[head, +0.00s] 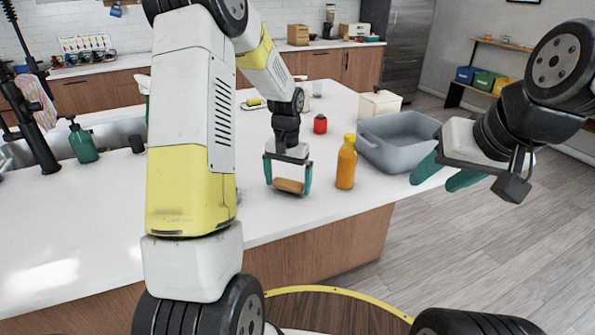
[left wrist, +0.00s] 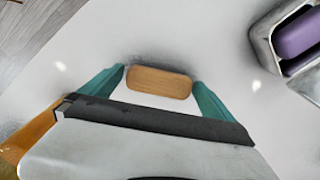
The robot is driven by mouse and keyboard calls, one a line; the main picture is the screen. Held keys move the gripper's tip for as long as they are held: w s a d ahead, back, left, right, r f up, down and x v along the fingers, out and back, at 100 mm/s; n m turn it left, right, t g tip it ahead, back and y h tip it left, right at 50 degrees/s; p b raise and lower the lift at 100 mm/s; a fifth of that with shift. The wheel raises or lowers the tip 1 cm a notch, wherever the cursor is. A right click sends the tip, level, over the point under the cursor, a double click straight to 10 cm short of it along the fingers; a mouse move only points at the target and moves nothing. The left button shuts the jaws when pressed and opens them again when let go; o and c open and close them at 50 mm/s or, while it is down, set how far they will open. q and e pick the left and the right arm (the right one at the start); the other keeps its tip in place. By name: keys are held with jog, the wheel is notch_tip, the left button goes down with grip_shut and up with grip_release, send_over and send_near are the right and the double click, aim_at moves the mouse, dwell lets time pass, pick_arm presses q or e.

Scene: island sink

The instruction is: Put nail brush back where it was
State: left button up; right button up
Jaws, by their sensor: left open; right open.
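The nail brush (head: 289,186) shows as a small tan wooden block lying on the white island counter. It also shows in the left wrist view (left wrist: 159,82), lying flat with its wooden top up. My left gripper (head: 288,188) is open, with one teal finger at either end of the brush. My right gripper (head: 440,178) is off the counter's right edge, empty and open.
An orange bottle (head: 346,164) stands close right of the left gripper. A grey basin (head: 397,140) sits at the counter's right edge. A small red container (head: 320,124) stands behind. A green soap dispenser (head: 83,143) is by the sink at left. The front counter is clear.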

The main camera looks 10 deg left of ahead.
aim_at(288, 183)
pick_arm(q)
notch_tip(288, 183, up, 12)
jog(key=s+r+t, duration=0.2)
jog(key=s+r, duration=0.7)
jog(key=s, duration=0.1)
jog(key=s+d+r+n+t+h, duration=0.1)
jog(key=s+t, duration=0.3)
jog(key=s, duration=1)
jog(key=shift+d+r+n+h, duration=0.15)
jog(key=shift+d+n+h, duration=0.15)
jog(key=shift+d+h, duration=0.3)
jog(key=shift+c, duration=0.2)
